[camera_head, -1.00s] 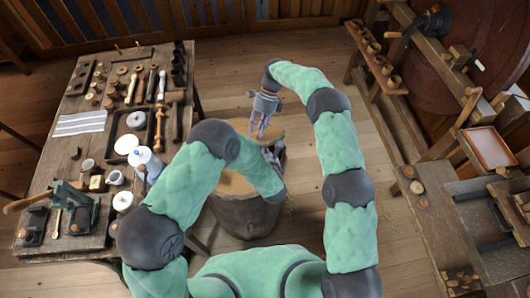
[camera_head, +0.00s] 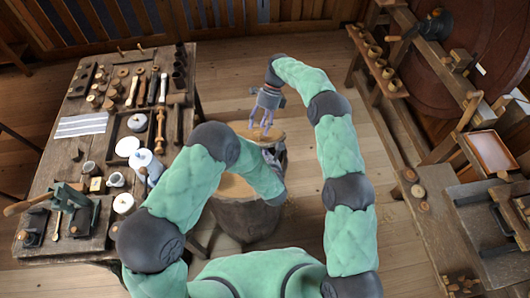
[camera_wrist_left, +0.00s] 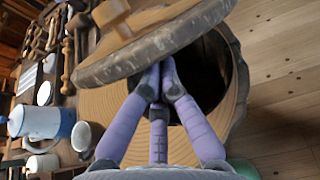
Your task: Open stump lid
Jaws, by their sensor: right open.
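The stump (camera_head: 245,217) stands on the floor, with a dark hollow in its top in the left wrist view (camera_wrist_left: 218,75). Its round wooden lid (camera_head: 243,128) is raised and tilted over the hollow. The lid's rim (camera_wrist_left: 130,62) and wooden knob (camera_wrist_left: 112,12) show in the left wrist view. My left gripper (camera_wrist_left: 161,85) has its fingers drawn together below the lid, between it and the hollow; the rim hides its tips. The forearm mostly hides this gripper in the head view. My right gripper (camera_head: 262,133) is open, pointing down over the lid's top.
A workbench (camera_head: 88,150) with tools, cups and a white jug (camera_wrist_left: 45,122) stands on the left. A rack and a wooden machine with a tray (camera_head: 491,150) stand on the right. The floor (camera_head: 310,220) right of the stump is clear.

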